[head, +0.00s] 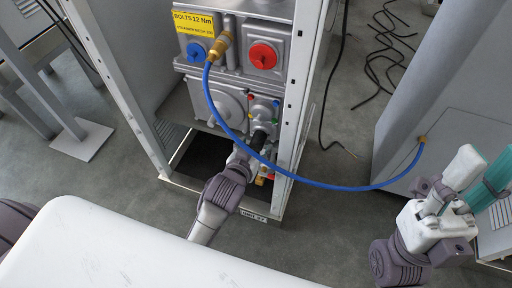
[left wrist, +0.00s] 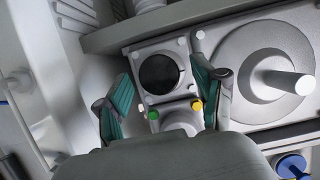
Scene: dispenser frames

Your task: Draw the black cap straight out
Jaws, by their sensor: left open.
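The black cap (left wrist: 160,73) shows in the left wrist view as a round dark disc on a square grey plate. It sits in the plate, facing the camera. My left gripper (left wrist: 164,88) is open, with one teal-padded finger on each side of the cap's area; I see no contact. In the head view my left gripper (head: 247,150) reaches into the frame's lower part, and I cannot clearly make out the cap there. My right gripper (head: 474,185) is at the far right, away from the frame; its finger gap is unclear.
A blue cap (head: 197,52) and a red cap (head: 263,56) are on the upper unit. A blue hose (head: 325,186) loops from a brass fitting (head: 220,45) across my left gripper to the right cabinet (head: 440,110). Black cables (head: 385,50) lie on the floor.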

